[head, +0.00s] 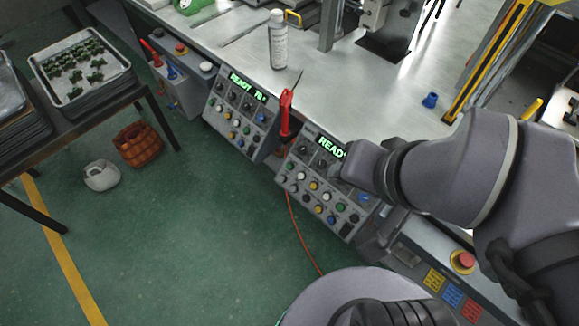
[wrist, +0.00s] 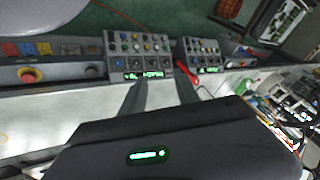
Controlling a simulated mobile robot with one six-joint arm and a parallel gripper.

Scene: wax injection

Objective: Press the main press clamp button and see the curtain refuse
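The nearer control panel (head: 322,195), with a green READY display (head: 331,147) and rows of coloured buttons, slopes along the bench's front edge. My arm covers the display's right end. This panel also shows in the wrist view (wrist: 138,48), upside down. A second panel (head: 238,118) reads READY 70 and more. I cannot tell which button is the main press clamp. A yellow-and-black striped post (head: 487,62), possibly the curtain, stands on the bench's right. My gripper (wrist: 162,80) is open and empty, its two fingers apart, pointing towards the panels; the arm hides it in the head view.
A red emergency button (head: 463,261) and coloured labels sit on the front ledge at right. A red-handled tool (head: 286,112) stands between the panels. A bottle (head: 278,40) and blue cup (head: 430,100) are on the bench. Baskets (head: 138,145) sit on the floor at left.

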